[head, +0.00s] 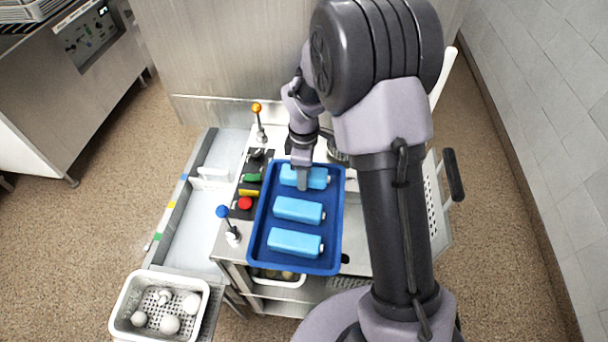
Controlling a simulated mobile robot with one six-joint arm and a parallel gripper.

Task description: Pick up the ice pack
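Three light-blue ice packs lie in a dark-blue tray on a metal cart: a far one (317,178), a middle one (298,210) and a near one (294,243). The tray (264,232) has a raised rim. My gripper (303,186) reaches down from above at the far ice pack, in front of part of it. Its fingers are small and overlap the pack. I cannot tell whether they touch it or are closed on it.
A white perforated basket (122,318) with several pale round objects stands at the lower left. Left of the tray are an orange-knobbed lever (257,108), a blue-knobbed lever (222,212) and a red button (245,203). A metal chute (188,225) lies further left.

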